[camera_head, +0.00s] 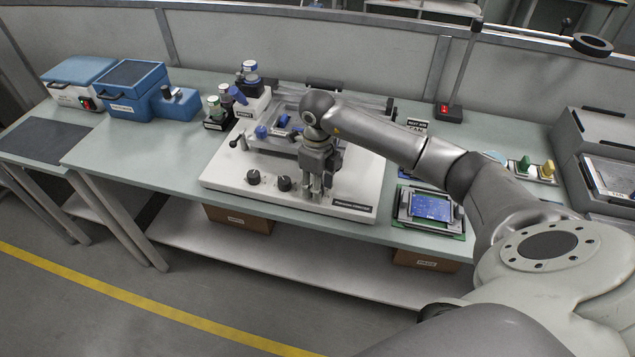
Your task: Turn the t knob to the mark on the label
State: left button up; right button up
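A white machine base (225,172) stands on the bench and carries a printed label strip (353,206) at its front right. Two black knobs, a left one (253,177) and a middle one (284,183), sit along its front edge. My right gripper (317,194) points straight down over the front of the base, just right of the middle knob. Its fingers reach close to the surface and hide what is beneath them. I cannot tell whether they touch or hold a knob. The T knob and its mark are too small or hidden to make out. My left gripper is not in view.
A blue-screened device (431,207) lies on the bench to the right. Small bottles (215,110) and blue boxes (130,90) stand to the left. A lamp stand (449,112) rises behind. The bench front left of the base is clear.

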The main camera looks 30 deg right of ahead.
jog(key=c, duration=0.7)
jog(key=shift+c, duration=0.2)
jog(key=shift+m, duration=0.4)
jog(key=m+b, duration=0.1)
jog(key=m, duration=0.2)
jog(key=shift+m, duration=0.3)
jog(key=shift+r+m, duration=0.1)
jog(key=shift+m, duration=2.1)
jog(key=o, duration=0.7)
